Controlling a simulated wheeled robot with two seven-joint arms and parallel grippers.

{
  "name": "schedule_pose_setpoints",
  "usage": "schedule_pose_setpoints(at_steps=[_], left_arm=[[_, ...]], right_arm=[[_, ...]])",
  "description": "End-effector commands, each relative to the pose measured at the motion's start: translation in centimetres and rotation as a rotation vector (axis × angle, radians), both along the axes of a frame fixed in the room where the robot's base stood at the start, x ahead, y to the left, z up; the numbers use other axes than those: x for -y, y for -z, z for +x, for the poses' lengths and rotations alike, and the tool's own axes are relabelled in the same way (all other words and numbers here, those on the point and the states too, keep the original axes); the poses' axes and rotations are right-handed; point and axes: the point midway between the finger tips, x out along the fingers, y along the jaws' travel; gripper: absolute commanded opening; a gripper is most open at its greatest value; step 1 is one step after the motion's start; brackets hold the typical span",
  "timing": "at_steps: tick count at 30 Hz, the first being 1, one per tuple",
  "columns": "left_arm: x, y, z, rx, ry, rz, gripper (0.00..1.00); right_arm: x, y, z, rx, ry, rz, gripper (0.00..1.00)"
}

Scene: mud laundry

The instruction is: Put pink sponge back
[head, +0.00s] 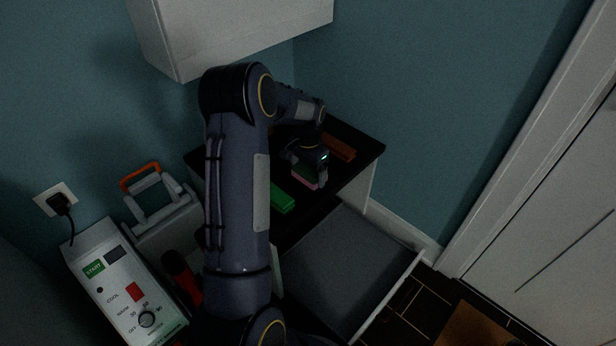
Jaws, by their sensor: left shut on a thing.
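The pink sponge (305,181) shows as a small pink edge under my left gripper (306,172), over the black top of the cabinet (355,146). My left gripper is shut on the pink sponge and hides most of it. I cannot tell whether the sponge touches the black top. A green block, likely a sponge (282,199), lies to the left and nearer. An orange-brown block (338,148) lies to the right and farther back. My right gripper is not in view.
An open grey drawer (345,264) sticks out below the black top and looks empty. A white machine with a dial (125,290) and a case with an orange handle (157,200) stand at left. A white wall cabinet (235,35) hangs above. A white door (560,220) is at right.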

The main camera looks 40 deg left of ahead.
Motion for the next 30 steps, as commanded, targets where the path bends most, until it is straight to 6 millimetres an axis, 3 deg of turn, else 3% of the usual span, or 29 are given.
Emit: schedule_pose_setpoints(at_steps=[1, 3, 14, 15, 18, 26, 30], left_arm=[[0.0, 1.2, -0.1, -0.003, 0.000, -0.001, 0.67], [0.0, 1.7, 0.0, 0.000, 0.000, 0.000, 0.67], [0.0, 2.0, 0.0, 0.000, 0.000, 0.000, 0.67], [0.0, 2.0, 0.0, 0.000, 0.000, 0.000, 0.88], [0.0, 2.0, 0.0, 0.000, 0.000, 0.000, 1.00], [0.0, 1.7, 0.0, 0.001, 0.000, 0.001, 1.00], [0.0, 0.0, 0.0, 0.002, 0.000, 0.001, 1.00]], right_arm=[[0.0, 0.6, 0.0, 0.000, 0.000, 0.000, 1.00], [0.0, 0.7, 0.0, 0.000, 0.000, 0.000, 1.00], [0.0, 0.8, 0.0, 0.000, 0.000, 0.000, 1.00], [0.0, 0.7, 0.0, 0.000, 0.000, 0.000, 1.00], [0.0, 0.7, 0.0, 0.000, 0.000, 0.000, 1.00], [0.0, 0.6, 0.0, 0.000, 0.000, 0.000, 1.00], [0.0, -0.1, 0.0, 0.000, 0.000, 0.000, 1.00]])
